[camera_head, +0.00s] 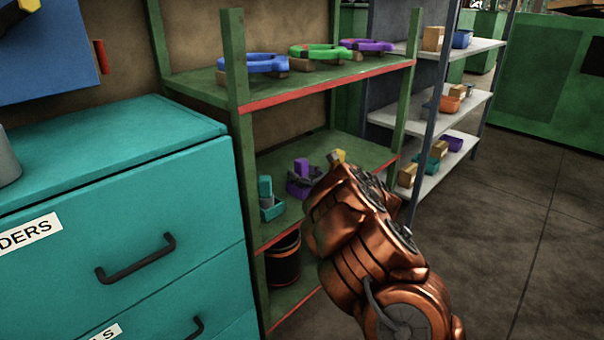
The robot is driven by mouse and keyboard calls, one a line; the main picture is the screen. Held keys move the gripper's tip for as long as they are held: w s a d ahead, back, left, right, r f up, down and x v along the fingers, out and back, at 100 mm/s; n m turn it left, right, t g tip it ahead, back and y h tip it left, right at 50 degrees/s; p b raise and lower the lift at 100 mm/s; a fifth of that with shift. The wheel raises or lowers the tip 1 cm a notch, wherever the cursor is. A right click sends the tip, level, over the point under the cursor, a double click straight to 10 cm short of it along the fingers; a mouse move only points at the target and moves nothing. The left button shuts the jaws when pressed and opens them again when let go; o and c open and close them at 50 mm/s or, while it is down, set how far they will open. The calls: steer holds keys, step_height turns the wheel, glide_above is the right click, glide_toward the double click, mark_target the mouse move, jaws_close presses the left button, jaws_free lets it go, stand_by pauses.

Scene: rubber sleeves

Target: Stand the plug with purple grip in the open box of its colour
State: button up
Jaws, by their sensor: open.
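The plug with purple grip (301,165) stands on the middle shelf of the green rack, between a teal-gripped plug (265,187) and a yellow-gripped one (339,156). The plug's lower part is partly hidden. A purple open box (453,143) sits on the lower shelf of the grey rack at the back right.
The grey rack also holds a teal box (426,164), an orange box (449,104), a blue box (462,39) and tan blocks. The green rack's upper shelf (330,80) overhangs the plugs. A teal drawer cabinet (120,190) stands left. The floor at right (530,220) is clear.

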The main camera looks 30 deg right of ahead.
steer(key=shift+r+p, duration=0.2)
steer(key=shift+p, duration=0.1)
steer(key=shift+s+d, duration=0.1)
steer(key=shift+s, duration=0.2)
steer(key=v, duration=1.1)
steer(key=shift+s+p, duration=0.2)
steer(key=shift+p, duration=0.25)
steer(key=shift+d, duration=0.1)
